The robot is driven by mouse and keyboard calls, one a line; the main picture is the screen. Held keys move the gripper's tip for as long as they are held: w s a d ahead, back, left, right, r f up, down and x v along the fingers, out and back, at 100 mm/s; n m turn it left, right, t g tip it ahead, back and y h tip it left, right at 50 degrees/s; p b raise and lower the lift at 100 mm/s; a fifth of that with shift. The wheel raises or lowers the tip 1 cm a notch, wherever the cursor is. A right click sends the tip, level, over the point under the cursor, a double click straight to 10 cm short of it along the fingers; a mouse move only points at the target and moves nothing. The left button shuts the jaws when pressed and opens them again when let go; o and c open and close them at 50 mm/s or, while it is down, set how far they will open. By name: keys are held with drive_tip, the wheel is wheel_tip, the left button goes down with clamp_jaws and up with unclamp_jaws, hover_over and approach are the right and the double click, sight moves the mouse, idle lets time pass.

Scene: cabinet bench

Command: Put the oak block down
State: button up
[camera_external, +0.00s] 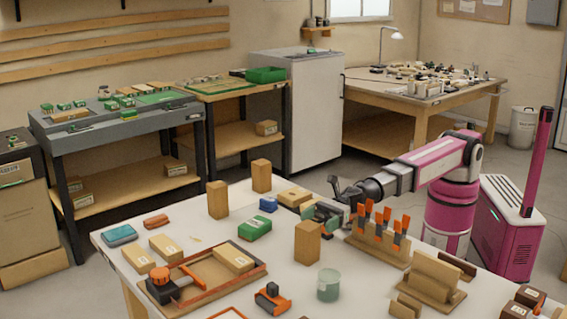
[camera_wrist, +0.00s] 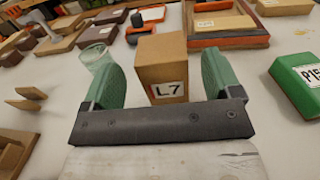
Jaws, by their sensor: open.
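A tan wooden block labelled L7, likely the oak block (camera_wrist: 160,72), stands upright on the bench. In the wrist view it is in front of my gripper (camera_wrist: 160,78), framed by the two green fingers, with a gap on each side. My gripper is open. In the external view my gripper (camera_external: 318,212) is low over the bench, just behind the upright block (camera_external: 307,243), which hides part of it. I cannot tell how far the block reaches between the fingers. Two similar upright blocks stand further left, a nearer one (camera_external: 217,199) and a farther one (camera_external: 261,176).
A green box (camera_external: 255,228) and a small blue item (camera_external: 268,204) lie left of my gripper. A rack of orange-handled tools (camera_external: 380,235) stands close on the right. A translucent green cup (camera_external: 328,285) and an orange-and-black tool (camera_external: 272,299) are in front.

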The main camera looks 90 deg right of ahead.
drive_tip(key=shift+o, duration=0.4)
drive_tip(key=v, duration=0.4)
drive_tip(key=shift+a, duration=0.1)
drive_tip(key=shift+r, duration=2.4)
approach(308, 225)
drive_tip(key=shift+x, duration=1.25)
drive_tip(key=shift+f, duration=0.3)
drive_tip(key=shift+w+a, duration=0.1)
drive_tip(key=shift+w, duration=0.05)
drive_tip(key=x, duration=0.7)
drive_tip(key=shift+a+r, duration=0.15)
